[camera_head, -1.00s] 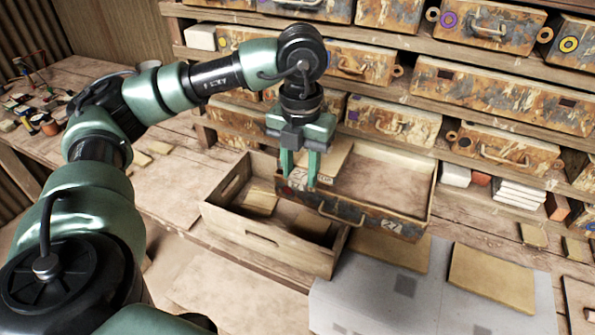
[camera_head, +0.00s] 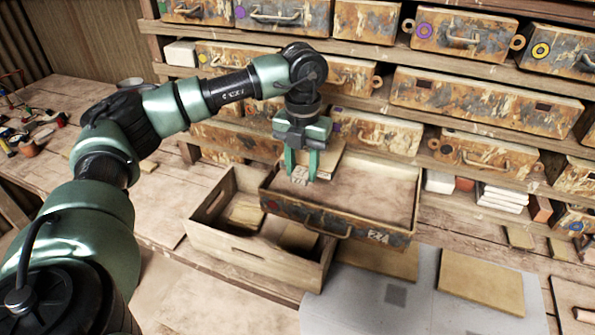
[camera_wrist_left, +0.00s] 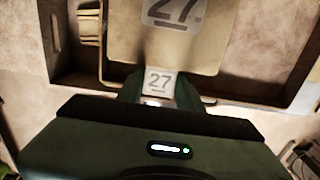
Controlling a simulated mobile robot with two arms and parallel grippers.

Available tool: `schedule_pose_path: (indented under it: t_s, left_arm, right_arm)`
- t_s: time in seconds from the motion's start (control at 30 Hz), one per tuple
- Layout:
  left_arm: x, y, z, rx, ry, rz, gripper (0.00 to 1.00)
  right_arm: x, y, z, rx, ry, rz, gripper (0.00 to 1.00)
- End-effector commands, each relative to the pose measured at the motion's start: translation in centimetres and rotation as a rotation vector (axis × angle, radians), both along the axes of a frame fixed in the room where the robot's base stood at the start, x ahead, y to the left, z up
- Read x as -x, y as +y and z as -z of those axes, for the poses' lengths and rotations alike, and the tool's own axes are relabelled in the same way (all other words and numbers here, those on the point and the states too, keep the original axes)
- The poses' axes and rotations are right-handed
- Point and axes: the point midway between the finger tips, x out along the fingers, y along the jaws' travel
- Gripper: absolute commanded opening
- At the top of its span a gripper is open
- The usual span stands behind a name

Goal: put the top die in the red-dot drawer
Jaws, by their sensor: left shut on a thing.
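The gripper holds the die above the drawer's left part. My right gripper is not in view.
A wooden crate (camera_head: 255,254) holding tan boards stands left of the open drawer, close against it. Shelves of shut rusty drawers (camera_head: 487,97) rise behind. Tan tiles (camera_head: 480,287) lie on a grey surface in front. The drawer's right part looks clear.

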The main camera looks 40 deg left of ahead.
Motion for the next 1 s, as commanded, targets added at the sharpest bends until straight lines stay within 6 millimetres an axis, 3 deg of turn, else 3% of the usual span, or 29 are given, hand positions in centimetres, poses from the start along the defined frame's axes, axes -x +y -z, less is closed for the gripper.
schedule_pose_path:
  t_s: [0.5, 1.0]
  left_arm:
    - [-0.3, 0.0, 4.6, 0.001, -0.004, 0.0, 0.0]
    - [-0.3, 0.0, 5.5, 0.001, -0.004, 0.0, 0.0]
  right_arm:
    - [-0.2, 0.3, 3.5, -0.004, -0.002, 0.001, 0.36]
    - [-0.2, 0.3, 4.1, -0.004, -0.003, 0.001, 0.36]
